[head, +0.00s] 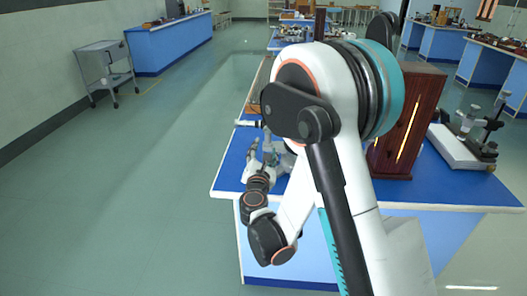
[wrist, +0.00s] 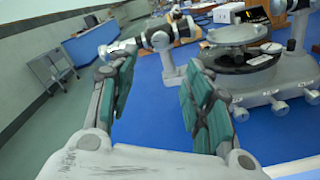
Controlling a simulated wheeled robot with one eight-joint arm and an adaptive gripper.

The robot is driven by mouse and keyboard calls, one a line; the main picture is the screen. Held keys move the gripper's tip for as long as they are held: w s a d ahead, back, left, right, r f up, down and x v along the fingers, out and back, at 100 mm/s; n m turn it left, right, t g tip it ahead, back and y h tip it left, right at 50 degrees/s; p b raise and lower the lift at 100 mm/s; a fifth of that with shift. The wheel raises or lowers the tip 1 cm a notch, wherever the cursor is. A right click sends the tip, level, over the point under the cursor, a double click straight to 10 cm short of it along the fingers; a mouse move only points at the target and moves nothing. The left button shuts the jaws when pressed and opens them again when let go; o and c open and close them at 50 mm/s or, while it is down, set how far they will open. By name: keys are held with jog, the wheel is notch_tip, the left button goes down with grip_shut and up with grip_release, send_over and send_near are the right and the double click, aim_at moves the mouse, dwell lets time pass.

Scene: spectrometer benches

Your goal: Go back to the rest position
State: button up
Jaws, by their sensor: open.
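My gripper (wrist: 158,68) is open, its two green-padded fingers spread with nothing between them. A grey spectrometer (wrist: 268,85) with a round prism table (wrist: 238,35) stands on the blue bench top (wrist: 160,110), ahead and to the right in the wrist view. In the head view my bent arm covers most of the spectrometer, and my gripper (head: 256,152) is low near the left edge of the bench.
A dark wooden lamp box (head: 408,120) with a glowing slit stands on the bench right of my arm. Another instrument (head: 465,145) sits at the right. A grey trolley (head: 105,65) and a blue cabinet (head: 170,45) line the left wall. The floor left of the bench is clear.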

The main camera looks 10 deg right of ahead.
jog(key=shift+d, duration=0.1)
jog(key=s+d+r+m+g, duration=0.65)
jog(key=s+d+m, duration=0.25)
jog(key=s+m, duration=0.4)
jog(key=s+a+m+g+y, duration=0.2)
jog(key=s+m, duration=0.4)
jog(key=s, duration=0.5)
jog(key=s+a+f+m+g+y, duration=0.1)
jog(key=s+a+m+y, duration=0.2)
jog(key=s+m, duration=0.4)
jog(key=s, duration=0.4)
jog(key=shift+m+g+y, duration=0.3)
jog(key=shift+g, duration=0.05)
jog(key=shift+f, duration=0.1)
